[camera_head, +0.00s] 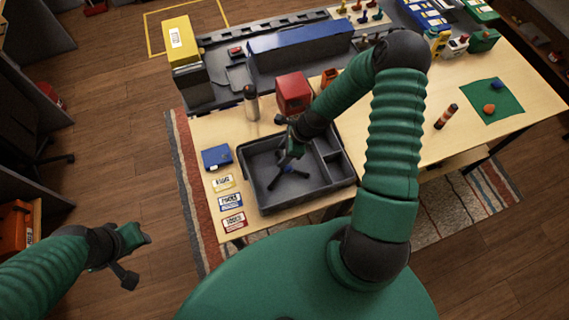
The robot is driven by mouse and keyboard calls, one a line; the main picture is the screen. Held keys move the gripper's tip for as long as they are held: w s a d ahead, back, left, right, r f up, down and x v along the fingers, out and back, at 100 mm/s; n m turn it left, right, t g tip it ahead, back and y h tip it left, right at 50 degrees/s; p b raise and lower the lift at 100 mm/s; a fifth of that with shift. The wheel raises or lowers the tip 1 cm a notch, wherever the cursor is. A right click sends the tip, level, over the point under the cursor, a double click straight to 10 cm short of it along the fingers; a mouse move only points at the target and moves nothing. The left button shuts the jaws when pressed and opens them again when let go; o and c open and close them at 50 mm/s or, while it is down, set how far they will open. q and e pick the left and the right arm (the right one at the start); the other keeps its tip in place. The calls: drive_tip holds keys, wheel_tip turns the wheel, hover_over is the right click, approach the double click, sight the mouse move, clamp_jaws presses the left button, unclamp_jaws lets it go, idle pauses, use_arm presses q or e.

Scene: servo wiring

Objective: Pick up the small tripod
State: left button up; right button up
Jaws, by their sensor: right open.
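A small dark tripod (289,171) stands with its legs spread on the floor of a dark grey tray (257,197), in the left, larger part. My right gripper (289,137) is open and reaches down over the tray from the right, just above the tripod. Whether the fingers touch the tripod's top cannot be told, as the gripper hides it. My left gripper (132,259) hangs out at the lower left, off the table, empty, with its fingers apart.
Small compartments fill the tray's right side. A blue box (216,157) and labelled cards (229,201) lie left of it. A bottle (251,103) and a red block (293,92) stand behind it.

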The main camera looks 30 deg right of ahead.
drive_tip(key=shift+x, duration=0.85)
clamp_jaws()
drive_tip(key=shift+r, duration=0.1)
idle(0.6)
